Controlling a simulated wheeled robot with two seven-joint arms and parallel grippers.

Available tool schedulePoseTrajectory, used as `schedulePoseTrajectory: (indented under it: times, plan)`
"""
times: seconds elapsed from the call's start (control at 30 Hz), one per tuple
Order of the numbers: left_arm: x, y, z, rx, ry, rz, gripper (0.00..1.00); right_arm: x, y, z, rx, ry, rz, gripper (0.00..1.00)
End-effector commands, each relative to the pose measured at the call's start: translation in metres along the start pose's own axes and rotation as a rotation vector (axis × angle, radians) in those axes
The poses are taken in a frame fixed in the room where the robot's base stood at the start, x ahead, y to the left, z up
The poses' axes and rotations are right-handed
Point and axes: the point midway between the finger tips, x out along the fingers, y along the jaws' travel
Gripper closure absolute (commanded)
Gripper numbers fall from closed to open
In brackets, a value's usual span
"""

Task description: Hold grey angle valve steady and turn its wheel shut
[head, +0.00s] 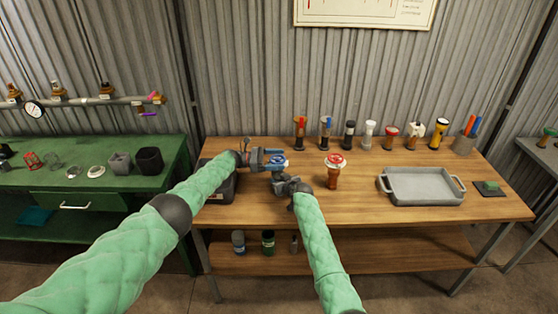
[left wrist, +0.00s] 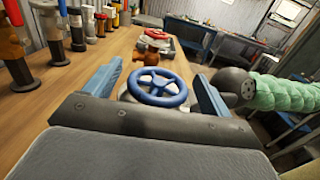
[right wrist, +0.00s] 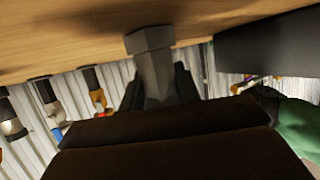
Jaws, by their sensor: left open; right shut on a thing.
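The grey angle valve has a blue wheel (head: 281,161), which also shows in the left wrist view (left wrist: 160,88). My right gripper (head: 280,182) is shut on its grey body (right wrist: 152,60), seen between the dark fingers in the right wrist view. My left gripper (head: 274,160) is open, its blue fingers (left wrist: 156,92) one on each side of the wheel with gaps between. In the head view the arms and grippers hide most of the valve body, and I cannot tell whether its foot touches the bench.
An orange-brown valve with a red wheel (head: 334,168) stands just right on the wooden bench (head: 360,212). A grey tray (head: 424,188) lies farther right. Several nozzles and torch-like pieces line the back edge. A dark case (head: 217,188) sits under my left forearm.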

Motion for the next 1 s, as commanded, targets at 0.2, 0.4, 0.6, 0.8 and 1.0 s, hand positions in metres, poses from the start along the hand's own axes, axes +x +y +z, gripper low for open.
schedulePoseTrajectory:
  times: [0.2, 0.4, 0.6, 0.8, 1.0]
  plan:
    - [-0.040, 0.000, -0.001, -0.001, 0.002, 0.003, 0.17, 0.000, 0.000, 0.001, 0.000, -0.002, 0.000, 1.00]
    - [-0.077, 0.000, -0.001, -0.001, 0.001, 0.003, 0.17, 0.000, 0.000, 0.001, 0.000, -0.002, 0.000, 1.00]
    - [-0.102, 0.000, -0.001, -0.002, 0.001, 0.002, 0.17, 0.000, 0.000, 0.002, 0.000, -0.002, 0.000, 1.00]
    - [-0.110, 0.000, -0.001, -0.002, 0.001, 0.001, 0.17, 0.000, 0.000, 0.002, 0.000, -0.002, 0.000, 1.00]
    - [-0.111, 0.000, -0.001, -0.001, 0.001, 0.001, 0.17, 0.000, 0.000, 0.002, 0.000, -0.002, 0.000, 1.00]
